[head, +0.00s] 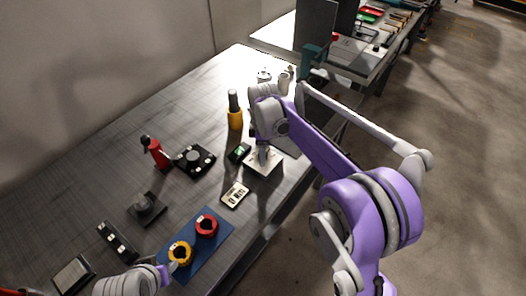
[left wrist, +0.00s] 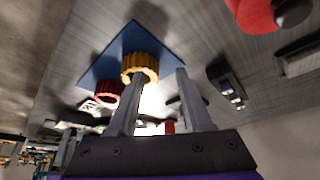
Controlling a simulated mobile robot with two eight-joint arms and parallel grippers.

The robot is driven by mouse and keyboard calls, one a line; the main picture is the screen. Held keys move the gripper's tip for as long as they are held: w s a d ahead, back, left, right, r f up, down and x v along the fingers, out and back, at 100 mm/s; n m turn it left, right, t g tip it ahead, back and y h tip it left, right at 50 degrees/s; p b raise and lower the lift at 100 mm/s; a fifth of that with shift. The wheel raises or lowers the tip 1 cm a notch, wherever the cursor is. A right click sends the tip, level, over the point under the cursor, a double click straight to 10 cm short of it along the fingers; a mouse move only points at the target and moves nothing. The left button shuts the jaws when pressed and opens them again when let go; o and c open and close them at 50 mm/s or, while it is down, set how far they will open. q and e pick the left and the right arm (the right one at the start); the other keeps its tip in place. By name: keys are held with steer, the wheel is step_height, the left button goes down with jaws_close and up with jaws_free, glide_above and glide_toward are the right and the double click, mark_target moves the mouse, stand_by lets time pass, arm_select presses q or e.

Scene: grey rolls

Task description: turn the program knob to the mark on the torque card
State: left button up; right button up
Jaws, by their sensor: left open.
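A black round knob on a dark base with pale marks (head: 194,159) stands on the table left of centre. Another dark knob on a square base (head: 146,207) is nearer the left; I cannot tell which is the program knob. A pale card with dark marks (head: 235,194) lies flat on the table, likely the torque card. My left gripper (head: 172,267) is beside the yellow ring (head: 180,253); in the left wrist view its fingers (left wrist: 161,76) are apart and empty, the yellow ring (left wrist: 140,64) near one fingertip. My right gripper (head: 263,155) is at a grey box (head: 265,168); its fingers are unclear.
The yellow ring and a red ring (head: 206,225) sit on a blue mat (head: 222,237). A red-and-black tool (head: 156,153), a yellow-and-black bottle (head: 235,112) and a dark switch block (head: 116,241) stand about. My right arm hides part of the table's right side. The far left tabletop is bare.

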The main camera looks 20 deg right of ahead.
jaws_close()
stand_by(0.3)
steer(key=shift+m, duration=0.5)
steer(key=m, duration=0.4)
steer(key=shift+m, duration=0.4)
steer(key=m, duration=1.2)
steer(key=shift+m, duration=0.4)
steer(key=m, duration=0.5)
